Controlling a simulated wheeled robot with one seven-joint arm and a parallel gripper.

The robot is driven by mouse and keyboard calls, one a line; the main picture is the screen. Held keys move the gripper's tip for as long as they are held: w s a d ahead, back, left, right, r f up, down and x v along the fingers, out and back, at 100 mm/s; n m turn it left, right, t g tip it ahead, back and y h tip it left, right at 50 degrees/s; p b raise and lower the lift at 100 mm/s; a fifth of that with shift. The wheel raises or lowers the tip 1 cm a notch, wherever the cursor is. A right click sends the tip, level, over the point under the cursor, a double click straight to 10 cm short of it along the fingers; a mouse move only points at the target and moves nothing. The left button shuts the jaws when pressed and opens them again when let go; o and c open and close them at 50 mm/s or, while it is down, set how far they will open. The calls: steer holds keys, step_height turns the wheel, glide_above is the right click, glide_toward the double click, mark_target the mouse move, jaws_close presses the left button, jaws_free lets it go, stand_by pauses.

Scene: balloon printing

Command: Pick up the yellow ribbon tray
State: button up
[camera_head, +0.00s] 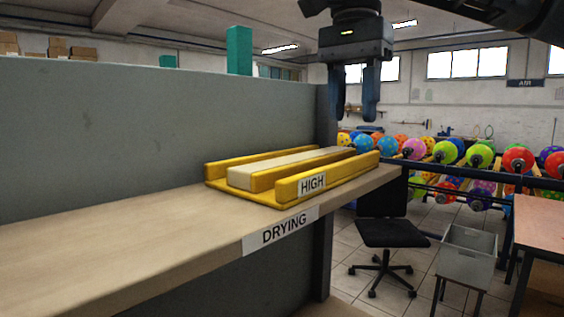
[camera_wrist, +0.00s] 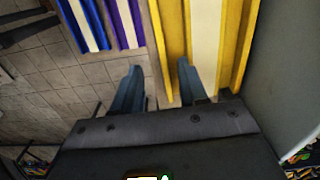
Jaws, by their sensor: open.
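The yellow ribbon tray (camera_head: 263,197) lies on the wooden shelf near its right end. My gripper (camera_head: 356,119) hangs above the tray's far right side, fingers pointing down, open and empty, apart from the tray. In the wrist view the tray (camera_wrist: 172,35) runs along the top right. My fingers (camera_wrist: 158,75) show there, the right one overlapping the tray's left part and the left one over the floor.
The shelf (camera_head: 130,235) carries a "DRYING" label and has a grey panel (camera_head: 150,140) behind it. Blue and purple trays (camera_wrist: 122,22) show in the wrist view. A black chair (camera_head: 390,233), a grey bin (camera_head: 468,250) and racks of balloons stand to the right. The shelf's left part is clear.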

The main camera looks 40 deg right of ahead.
mark_target(351, 159)
steer(key=shift+w, duration=0.25)
steer(key=shift+w+f, duration=0.1)
steer(key=shift+f, duration=0.25)
steer(key=shift+s+d+f+p, duration=0.1)
steer(key=shift+f+p, duration=0.25)
steer(key=shift+f, duration=1.4)
steer(key=shift+s+d+f+p, duration=0.1)
steer(key=shift+f+p, duration=0.2)
steer(key=shift+f, duration=1.45)
steer(key=shift+c, duration=0.4)
jaws_close()
